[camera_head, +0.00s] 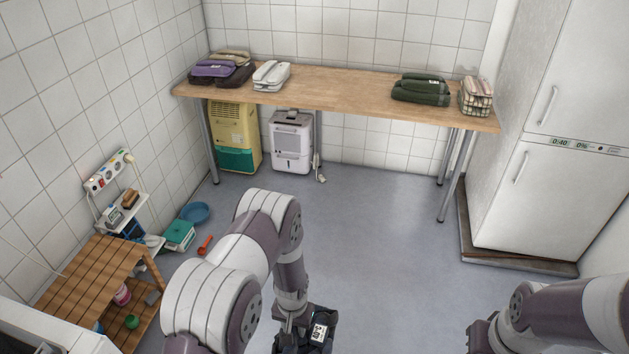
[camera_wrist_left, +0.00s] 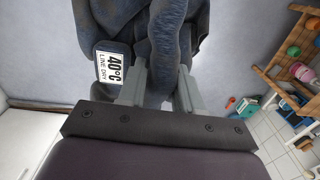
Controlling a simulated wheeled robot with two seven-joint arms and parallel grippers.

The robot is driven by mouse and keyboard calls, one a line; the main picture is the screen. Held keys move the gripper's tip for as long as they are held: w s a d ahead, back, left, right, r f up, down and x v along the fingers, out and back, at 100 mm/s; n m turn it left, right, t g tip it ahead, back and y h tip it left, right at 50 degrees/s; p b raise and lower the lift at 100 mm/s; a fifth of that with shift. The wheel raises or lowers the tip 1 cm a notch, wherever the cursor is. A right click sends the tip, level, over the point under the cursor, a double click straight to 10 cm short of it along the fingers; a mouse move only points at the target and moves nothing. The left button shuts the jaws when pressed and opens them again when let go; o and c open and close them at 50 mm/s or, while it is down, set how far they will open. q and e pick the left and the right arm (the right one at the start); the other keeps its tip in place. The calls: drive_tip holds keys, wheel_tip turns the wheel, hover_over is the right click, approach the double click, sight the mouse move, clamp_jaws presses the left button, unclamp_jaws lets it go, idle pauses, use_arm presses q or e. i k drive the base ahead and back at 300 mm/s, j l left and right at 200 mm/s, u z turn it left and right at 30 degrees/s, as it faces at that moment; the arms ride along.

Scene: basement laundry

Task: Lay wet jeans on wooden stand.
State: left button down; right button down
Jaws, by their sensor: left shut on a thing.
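The wet jeans (camera_wrist_left: 205,35), dark blue-grey cloth, hang in the left wrist view between the fingers of my left gripper (camera_wrist_left: 160,85), which is shut on a bunched fold. A tag (camera_wrist_left: 112,68) on them reads 40°C LINE DRY. In the head view the left arm reaches down to the bottom edge, and most of the jeans are out of sight there. The slatted wooden stand (camera_head: 97,272) is at the lower left against the tiled wall, apart from the gripper. It also shows at the right of the left wrist view (camera_wrist_left: 264,72). My right gripper is out of view.
The stand's slatted top looks bare; a pink pot (camera_head: 122,294) and a green ball (camera_head: 132,321) sit below it. A teal-topped box (camera_head: 179,234), blue basin (camera_head: 195,212) and red scoop (camera_head: 205,245) lie on the floor nearby. The middle floor is clear.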

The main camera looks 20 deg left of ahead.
sight(88, 279)
drive_tip(key=i+j+u, duration=0.1)
drive_tip(key=i+u, duration=0.4)
drive_tip(key=i+l+u, duration=0.2)
drive_tip(key=i+u, duration=0.25)
drive_tip(key=i, duration=0.2)
drive_tip(key=i+l+u, duration=0.3)
drive_tip(key=i+u, duration=0.2)
drive_tip(key=i+j+u, duration=0.25)
drive_tip(key=u, duration=0.15)
drive_tip(key=i+u, duration=0.85)
drive_tip(key=i+j+z, duration=0.55)
drive_tip(key=k+l, duration=0.05)
